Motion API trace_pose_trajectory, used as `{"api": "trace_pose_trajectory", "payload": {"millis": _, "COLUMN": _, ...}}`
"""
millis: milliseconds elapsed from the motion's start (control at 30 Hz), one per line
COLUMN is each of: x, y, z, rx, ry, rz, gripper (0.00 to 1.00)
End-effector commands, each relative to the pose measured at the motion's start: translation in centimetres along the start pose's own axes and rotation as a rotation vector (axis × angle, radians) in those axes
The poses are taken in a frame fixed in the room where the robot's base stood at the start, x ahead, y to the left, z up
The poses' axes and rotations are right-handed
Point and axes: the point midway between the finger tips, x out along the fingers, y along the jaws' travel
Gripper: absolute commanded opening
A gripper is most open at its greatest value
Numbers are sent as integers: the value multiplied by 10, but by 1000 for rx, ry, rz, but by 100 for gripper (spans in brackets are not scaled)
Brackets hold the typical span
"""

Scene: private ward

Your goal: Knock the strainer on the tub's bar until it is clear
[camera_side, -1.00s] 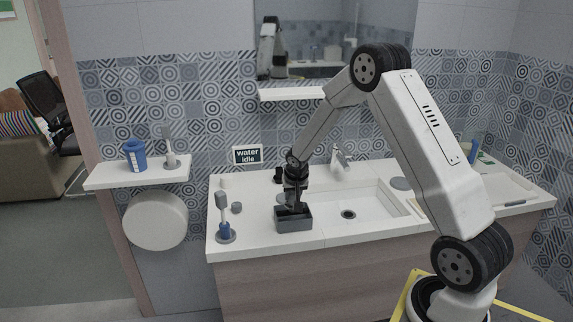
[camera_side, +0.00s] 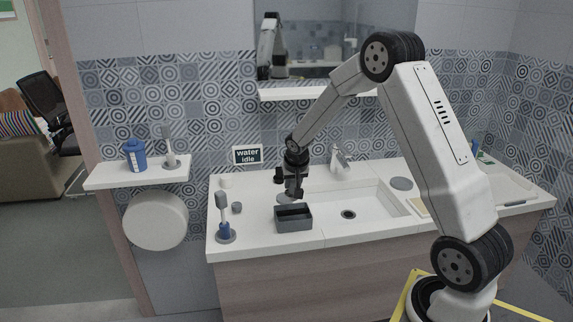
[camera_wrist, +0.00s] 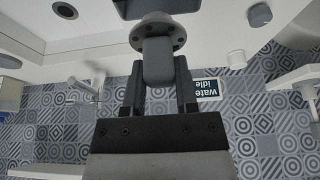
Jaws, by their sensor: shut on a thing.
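My gripper (camera_side: 296,193) is above the back of the dark grey tub (camera_side: 293,225). In the wrist view its two fingers (camera_wrist: 158,90) are shut on the grey grip of the strainer (camera_wrist: 150,33), whose round, holed flange lies beyond the fingertips. In the side view the strainer is small and mostly hidden by the gripper, so I cannot tell whether anything clings to it. The tub stands on the counter left of the basin, and its edge also shows at the top of the wrist view (camera_wrist: 128,10). I cannot make out its bar clearly.
The tap (camera_side: 340,160) and basin (camera_side: 370,205) are to the right. A "water idle" sign (camera_side: 248,154) stands behind. A shelf (camera_side: 320,92) hangs above.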

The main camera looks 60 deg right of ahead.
Motion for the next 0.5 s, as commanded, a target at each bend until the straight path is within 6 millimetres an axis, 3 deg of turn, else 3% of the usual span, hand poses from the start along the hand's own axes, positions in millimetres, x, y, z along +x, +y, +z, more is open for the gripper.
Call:
{"api": "trace_pose_trajectory", "payload": {"millis": 167, "x": 6, "y": 0, "z": 2, "rx": -1, "ry": 0, "rz": 1, "gripper": 0}}
{"api": "trace_pose_trajectory", "payload": {"millis": 433, "x": 44, "y": 0, "z": 19, "rx": -2, "ry": -3, "rz": 2, "gripper": 0}}
{"api": "trace_pose_trajectory", "payload": {"millis": 500, "x": 42, "y": 0, "z": 17, "rx": 0, "ry": 2, "rz": 1, "gripper": 0}}
